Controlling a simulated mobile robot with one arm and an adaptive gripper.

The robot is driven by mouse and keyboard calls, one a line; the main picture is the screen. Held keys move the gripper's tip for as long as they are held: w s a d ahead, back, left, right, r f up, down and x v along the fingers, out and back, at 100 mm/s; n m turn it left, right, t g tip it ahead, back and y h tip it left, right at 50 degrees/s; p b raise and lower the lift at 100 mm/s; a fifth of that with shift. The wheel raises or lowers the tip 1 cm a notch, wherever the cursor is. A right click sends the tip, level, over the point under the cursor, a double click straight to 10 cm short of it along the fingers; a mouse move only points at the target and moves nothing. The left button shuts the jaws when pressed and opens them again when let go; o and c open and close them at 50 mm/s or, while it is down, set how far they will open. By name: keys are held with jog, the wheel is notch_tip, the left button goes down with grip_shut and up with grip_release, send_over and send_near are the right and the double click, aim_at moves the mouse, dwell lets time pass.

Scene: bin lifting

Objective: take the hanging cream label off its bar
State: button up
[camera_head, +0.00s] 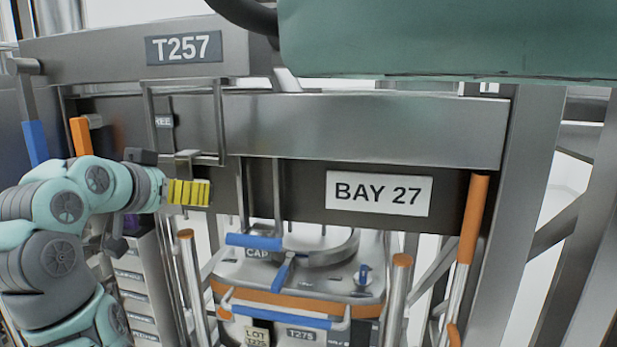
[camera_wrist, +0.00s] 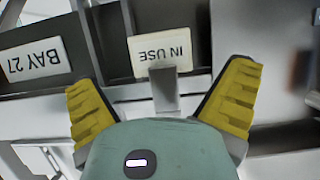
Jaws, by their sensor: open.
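The cream label (camera_wrist: 160,52), marked "IN USE", shows upside down in the wrist view. It hangs at a grey bracket (camera_wrist: 164,88) against a dark panel. My gripper (camera_wrist: 160,78) is open, with one yellow finger to each side of the label and bracket; neither appears to touch them. In the head view my gripper (camera_head: 188,192) reaches in from the left, its yellow pads just below a small bracket (camera_head: 187,158). The label cannot be made out there, apparently hidden by the fingers.
A white "BAY 27" plate (camera_head: 378,193) is to the right on the same panel. A grey beam (camera_head: 360,125) crosses above. An orange-topped post (camera_head: 474,220) stands right. A bin (camera_head: 300,270) with blue handles sits below. A green body (camera_head: 450,40) covers the upper right.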

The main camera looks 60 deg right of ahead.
jog(key=p+x, duration=0.2)
jog(key=p, duration=0.1)
jog(key=p+x, duration=0.2)
jog(key=p, duration=0.1)
jog(key=shift+d+r, duration=0.35)
jog(key=shift+d, duration=0.05)
jog(key=shift+w+d+f, duration=0.25)
jog(key=shift+d+f, duration=0.15)
jog(key=shift+w+a, duration=0.1)
jog(key=c, duration=0.9)
jog(key=shift+c, duration=0.3)
